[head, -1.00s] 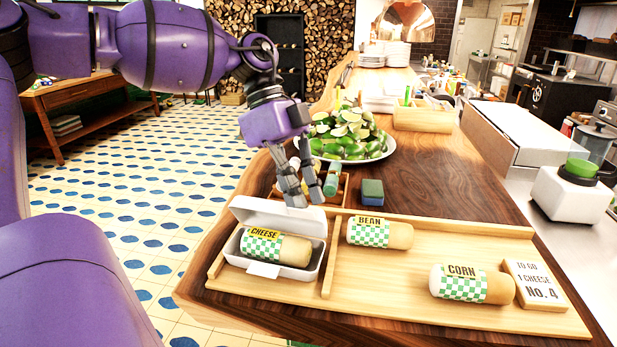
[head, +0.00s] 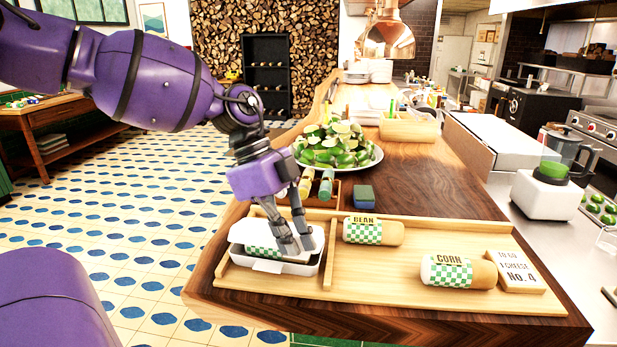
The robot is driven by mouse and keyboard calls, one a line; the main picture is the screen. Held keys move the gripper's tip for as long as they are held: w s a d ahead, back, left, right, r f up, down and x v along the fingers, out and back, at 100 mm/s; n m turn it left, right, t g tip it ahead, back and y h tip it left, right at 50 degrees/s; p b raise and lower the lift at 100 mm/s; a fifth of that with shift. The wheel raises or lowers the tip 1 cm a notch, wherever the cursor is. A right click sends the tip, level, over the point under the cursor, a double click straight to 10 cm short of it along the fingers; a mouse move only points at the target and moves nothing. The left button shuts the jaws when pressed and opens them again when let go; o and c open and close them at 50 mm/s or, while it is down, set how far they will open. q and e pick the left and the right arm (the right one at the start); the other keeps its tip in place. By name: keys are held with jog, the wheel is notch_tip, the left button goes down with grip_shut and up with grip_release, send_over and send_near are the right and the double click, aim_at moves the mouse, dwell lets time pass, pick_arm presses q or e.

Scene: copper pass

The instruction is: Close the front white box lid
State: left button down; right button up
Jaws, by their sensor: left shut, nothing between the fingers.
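The white box (head: 298,269) sits in the left compartment of the wooden tray, with its front flap hanging outward. Its lid (head: 243,231) is hinged at the back and tilted forward over the box, partly lowered but not flat. A strip of the cheese roll's green checked label (head: 262,251) shows in the gap under the lid; the rest of the roll is hidden. My left gripper (head: 298,248) is shut and empty, pointing down at the lid, with its fingers over the lid's right half. Whether the fingertips touch it is hard to tell. My right gripper is out of view.
The tray (head: 400,285) also holds a bean roll (head: 373,231), a corn roll (head: 458,271) and an order card (head: 516,272). Behind it are a small wooden holder (head: 320,201), a blue-green sponge (head: 364,197) and a plate of limes (head: 338,150).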

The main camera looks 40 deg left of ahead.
aim_at(292, 257)
pick_arm(q)
jog(key=shift+s+d+f, duration=0.15)
jog(key=shift+s+f, duration=0.2)
jog(key=shift+f, duration=0.3)
jog(key=shift+s+d+f, duration=0.15)
jog(key=shift+s+f, duration=0.1)
jog(key=shift+f, duration=0.5)
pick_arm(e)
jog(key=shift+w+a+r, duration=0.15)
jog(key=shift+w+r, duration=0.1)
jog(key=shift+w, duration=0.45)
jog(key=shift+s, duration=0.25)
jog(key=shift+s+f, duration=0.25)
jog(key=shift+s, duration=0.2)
pick_arm(q)
jog(key=shift+w+a+f+b, duration=0.2)
jog(key=shift+w+f+b, duration=0.15)
jog(key=shift+w, duration=0.1)
jog(key=shift+w+a, duration=0.1)
jog(key=shift+w, duration=0.1)
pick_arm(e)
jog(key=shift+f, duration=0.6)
